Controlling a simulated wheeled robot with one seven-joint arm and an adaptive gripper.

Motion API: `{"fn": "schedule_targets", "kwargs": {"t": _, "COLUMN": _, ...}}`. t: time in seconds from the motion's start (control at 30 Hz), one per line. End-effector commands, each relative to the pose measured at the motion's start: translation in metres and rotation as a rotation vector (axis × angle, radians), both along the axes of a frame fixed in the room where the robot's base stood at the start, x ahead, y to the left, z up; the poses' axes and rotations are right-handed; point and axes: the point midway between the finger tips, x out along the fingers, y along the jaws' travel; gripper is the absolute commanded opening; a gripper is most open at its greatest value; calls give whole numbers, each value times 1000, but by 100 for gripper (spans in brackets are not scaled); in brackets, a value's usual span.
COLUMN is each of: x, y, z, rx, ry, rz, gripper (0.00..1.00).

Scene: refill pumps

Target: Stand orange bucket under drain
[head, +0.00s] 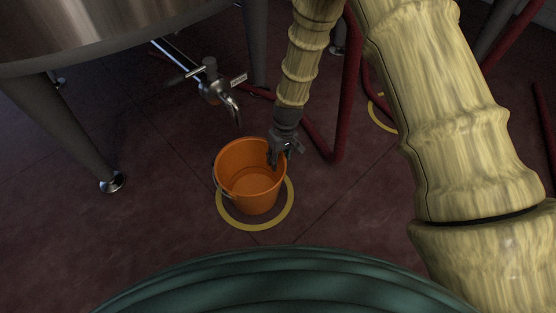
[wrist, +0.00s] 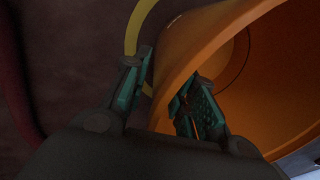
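The orange bucket (head: 234,187) stands upright on the floor, inside a yellow ring (head: 245,228). The drain (head: 210,83) is a metal pipe with a valve and a downturned spout (head: 236,108); in the head view the spout ends just above the bucket's back left rim. My gripper (head: 279,158) is at the bucket's right rim. The inner fingertip is partly hidden by the wall.
A steel tank (head: 100,30) on legs stands at the left, with one leg (head: 70,130) left of the bucket. Red hoses (head: 343,110) run behind my gripper. Another yellow ring (head: 376,115) is partly hidden behind my arm. The floor left of the bucket is clear.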

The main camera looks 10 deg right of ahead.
Motion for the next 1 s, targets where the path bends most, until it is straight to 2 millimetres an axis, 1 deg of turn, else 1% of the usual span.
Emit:
{"fn": "schedule_targets", "kwargs": {"t": 0.27, "x": 2, "y": -4, "z": 30, "rx": 1, "ry": -2, "rz": 1, "gripper": 27}}
{"fn": "schedule_targets", "kwargs": {"t": 0.7, "x": 6, "y": -13, "z": 99, "rx": 0, "ry": -1, "rz": 0, "gripper": 27}}
{"fn": "schedule_targets", "kwargs": {"t": 0.83, "x": 7, "y": -15, "z": 113, "rx": 0, "ry": -1, "rz": 0, "gripper": 27}}
{"fn": "schedule_targets", "kwargs": {"t": 1.0, "x": 7, "y": -17, "z": 119, "rx": 0, "ry": -1, "rz": 0, "gripper": 27}}
